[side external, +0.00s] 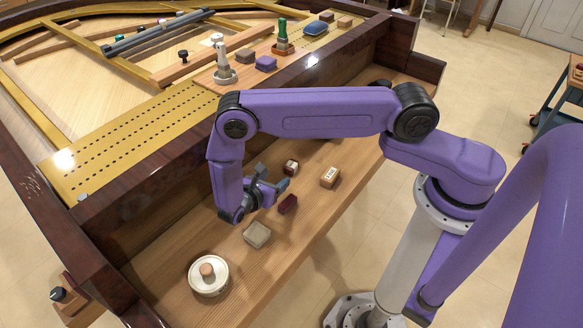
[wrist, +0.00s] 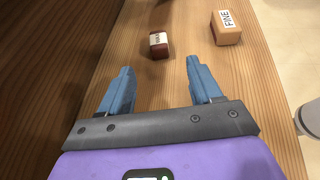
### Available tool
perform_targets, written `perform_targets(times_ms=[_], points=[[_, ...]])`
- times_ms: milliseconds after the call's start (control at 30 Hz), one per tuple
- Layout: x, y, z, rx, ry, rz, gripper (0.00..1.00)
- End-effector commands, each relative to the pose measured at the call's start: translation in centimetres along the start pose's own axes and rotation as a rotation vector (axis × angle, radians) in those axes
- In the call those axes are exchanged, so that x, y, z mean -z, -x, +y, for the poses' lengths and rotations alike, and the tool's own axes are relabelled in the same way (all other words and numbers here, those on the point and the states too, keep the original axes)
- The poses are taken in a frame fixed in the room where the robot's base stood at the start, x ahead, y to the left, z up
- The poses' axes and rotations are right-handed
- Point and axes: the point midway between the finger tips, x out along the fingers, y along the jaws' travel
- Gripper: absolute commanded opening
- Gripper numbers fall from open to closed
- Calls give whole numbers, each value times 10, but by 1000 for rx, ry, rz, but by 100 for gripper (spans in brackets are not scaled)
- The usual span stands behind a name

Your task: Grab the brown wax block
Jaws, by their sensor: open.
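The brown wax block (wrist: 158,45) is small and dark brown with a white label. In the wrist view it lies on the wooden shelf just beyond my fingertips, roughly centred between them. In the side view the labelled brown block (side external: 291,167) sits close to my gripper (side external: 273,177). In the wrist view my gripper (wrist: 160,68) is open, its two blue fingers apart with nothing between them. The block is apart from both fingers.
A tan block labelled FINE (wrist: 227,27) lies to the right of the wax block. A dark red block (side external: 288,204), a grey block (side external: 257,234) and a round white tin (side external: 208,281) are on the same shelf. The piano's dark wall (side external: 170,195) runs along the shelf's left side.

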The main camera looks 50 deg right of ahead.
Motion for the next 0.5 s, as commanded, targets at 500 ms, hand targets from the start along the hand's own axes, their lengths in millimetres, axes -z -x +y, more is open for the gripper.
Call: perform_targets(times_ms=[500], points=[[0,-74,0,1,0,0,64]])
